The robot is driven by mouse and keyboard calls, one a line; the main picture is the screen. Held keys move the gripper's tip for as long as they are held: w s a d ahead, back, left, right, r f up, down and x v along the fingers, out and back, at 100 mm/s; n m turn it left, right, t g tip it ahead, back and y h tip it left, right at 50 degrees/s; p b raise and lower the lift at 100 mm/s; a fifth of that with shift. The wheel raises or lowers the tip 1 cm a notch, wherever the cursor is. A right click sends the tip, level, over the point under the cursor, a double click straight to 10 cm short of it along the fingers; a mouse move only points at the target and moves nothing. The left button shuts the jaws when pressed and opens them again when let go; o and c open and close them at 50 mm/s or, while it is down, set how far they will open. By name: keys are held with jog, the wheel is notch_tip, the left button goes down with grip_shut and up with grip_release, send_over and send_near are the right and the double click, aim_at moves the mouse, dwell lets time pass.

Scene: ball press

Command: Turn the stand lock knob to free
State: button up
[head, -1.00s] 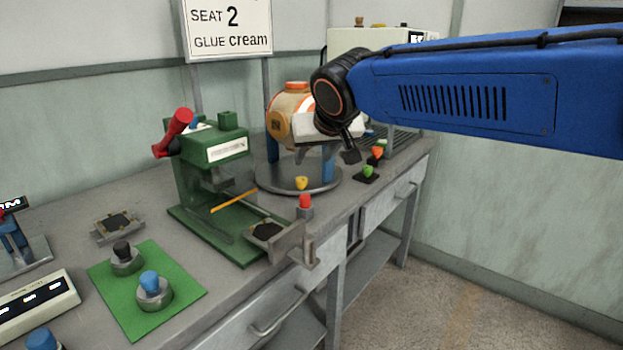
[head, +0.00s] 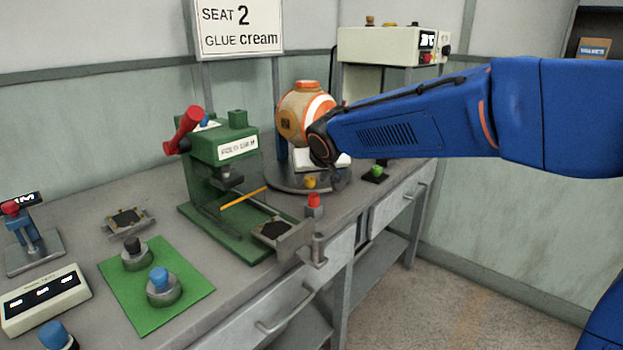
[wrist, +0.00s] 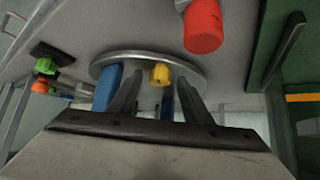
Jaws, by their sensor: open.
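The stand (head: 275,180) is a round grey plate with blue posts under a cream and orange ball (head: 303,115). A small yellow knob (head: 310,182) sits at the plate's front edge, which I take as the stand lock knob. In the wrist view the yellow knob (wrist: 160,74) shows between and beyond the two dark fingertips of my gripper (wrist: 159,90). My gripper is open and holds nothing. I cannot tell whether the fingers touch the knob. In the head view my wrist hides part of the stand, and the fingers are hard to make out.
A red button (head: 313,200) stands close in front of the stand, and large in the wrist view (wrist: 203,28). A green press (head: 225,165) with a red handle is left of the stand. A green knob (head: 378,170) is to the right. A control box (head: 385,45) stands behind.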

jog(key=shift+w+a+f, duration=0.1)
jog(key=shift+w+f, duration=0.15)
jog(key=shift+w, duration=0.05)
jog(key=c, duration=1.1)
jog(key=shift+o, duration=0.2)
jog(key=shift+d+f+n+g+y, duration=0.1)
jog(key=shift+n+g+y, duration=0.15)
jog(key=shift+n+y, duration=0.35)
jog(key=shift+d+f+n+g+y, duration=0.1)
jog(key=shift+n+g+y, duration=0.25)
jog(key=shift+n, duration=0.45)
jog(key=shift+n+y, duration=0.65)
jog(key=shift+n, duration=0.25)
jog(key=o, duration=1.1)
jog(key=shift+r, duration=0.15)
jog(key=shift+c, duration=0.2)
jog(key=shift+d+r, duration=0.1)
jog(key=shift+d, duration=0.05)
